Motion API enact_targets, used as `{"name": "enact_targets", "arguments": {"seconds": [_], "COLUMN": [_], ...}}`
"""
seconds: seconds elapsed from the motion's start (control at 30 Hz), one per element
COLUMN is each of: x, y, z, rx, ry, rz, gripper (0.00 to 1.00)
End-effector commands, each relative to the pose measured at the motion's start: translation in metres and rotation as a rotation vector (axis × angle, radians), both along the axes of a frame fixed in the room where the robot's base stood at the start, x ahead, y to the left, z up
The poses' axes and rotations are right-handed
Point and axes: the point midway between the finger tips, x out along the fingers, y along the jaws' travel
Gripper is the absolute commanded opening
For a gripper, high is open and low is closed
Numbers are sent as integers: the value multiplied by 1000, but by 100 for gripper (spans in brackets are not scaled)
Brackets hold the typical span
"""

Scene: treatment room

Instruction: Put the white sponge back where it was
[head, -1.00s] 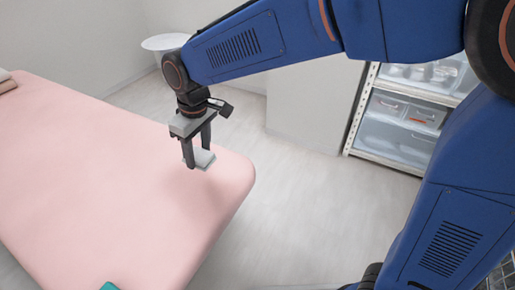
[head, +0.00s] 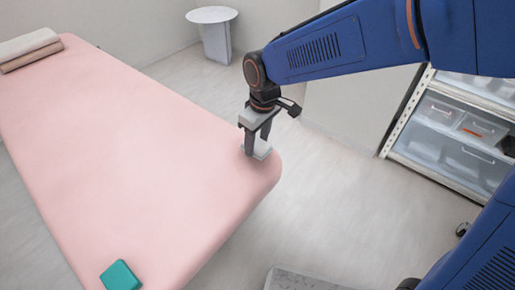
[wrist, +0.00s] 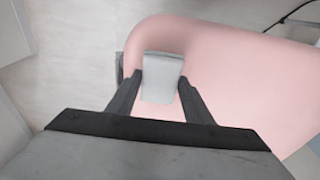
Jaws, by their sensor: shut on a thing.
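The white sponge (wrist: 162,76) is between the two fingers of my gripper (wrist: 161,88) in the wrist view. In the head view the sponge (head: 262,151) shows at the fingertips of my gripper (head: 256,148), over the far right corner of the pink treatment bed (head: 130,140). My gripper is shut on the sponge. I cannot tell whether the sponge touches the bed or hangs just above it.
A teal block (head: 120,275) lies on the bed's near edge. Folded towels (head: 28,48) lie at its far left end. A round white side table (head: 212,16) stands behind. A shelf with clear drawers (head: 455,135) is on the right. Most of the bed top is bare.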

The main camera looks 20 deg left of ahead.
Motion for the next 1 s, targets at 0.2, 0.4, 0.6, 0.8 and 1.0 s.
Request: {"name": "enact_targets", "arguments": {"seconds": [0.2,0.4,0.6,0.8,1.0], "x": [0,0,0,0,0], "y": [-1,0,0,0,0], "z": [-28,-33,-34,-35,-35], "rx": [-2,0,-1,-1,0], "ry": [2,0,0,0,0], "rz": [0,0,0,0,0], "gripper": [25,25,25,65,65]}}
